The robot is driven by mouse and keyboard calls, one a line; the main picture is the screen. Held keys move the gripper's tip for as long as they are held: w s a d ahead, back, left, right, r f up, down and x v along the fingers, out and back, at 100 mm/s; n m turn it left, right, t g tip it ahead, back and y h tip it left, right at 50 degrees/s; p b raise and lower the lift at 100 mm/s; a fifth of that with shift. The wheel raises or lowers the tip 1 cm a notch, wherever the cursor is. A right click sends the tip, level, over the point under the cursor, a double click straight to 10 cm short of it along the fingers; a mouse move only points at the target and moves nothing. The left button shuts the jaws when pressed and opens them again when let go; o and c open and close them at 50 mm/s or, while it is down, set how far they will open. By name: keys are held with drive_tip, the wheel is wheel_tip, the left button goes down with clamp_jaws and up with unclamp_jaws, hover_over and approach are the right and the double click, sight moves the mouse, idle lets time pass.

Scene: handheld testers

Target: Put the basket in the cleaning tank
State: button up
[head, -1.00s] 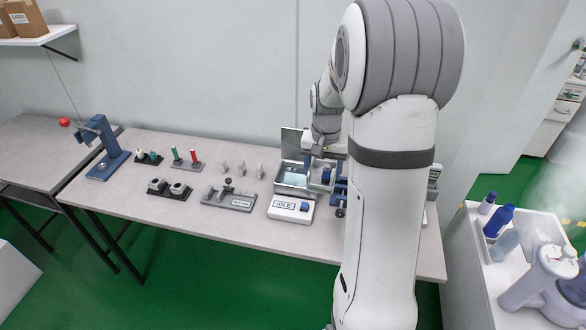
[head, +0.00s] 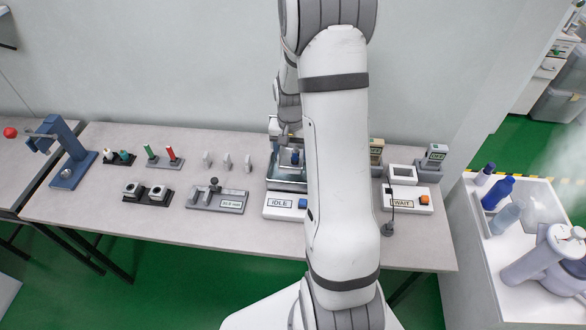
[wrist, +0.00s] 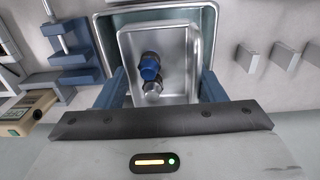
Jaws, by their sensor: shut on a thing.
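The basket (wrist: 128,50) is a small metal tray holding a blue part and a silver part. My gripper (wrist: 163,84) is shut on it, with one blue finger at each side in the wrist view. The cleaning tank (wrist: 207,22) is the larger metal basin behind and around the basket's outline. In the head view the tank (head: 285,185) stands behind a white panel marked IDLE, and my gripper (head: 291,138) is over it with the basket. The basket's height relative to the tank's rim is hard to tell, and my arm hides the tank's right side.
The IDLE panel (head: 284,205) is at the tank's front. A WAIT unit (head: 407,198) stands to the right of my arm. A grey fixture (head: 217,199) and several upright grey plates stand to the left. Free tabletop lies along the front left.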

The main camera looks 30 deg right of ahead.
wheel_tip(320, 180, down, 8)
drive_tip(key=shift+d+f, duration=0.1)
drive_tip(key=shift+f, duration=0.15)
drive_tip(key=shift+s, duration=0.1)
drive_tip(key=o, duration=0.5)
drive_tip(key=shift+f, duration=0.15)
drive_tip(key=o, duration=0.5)
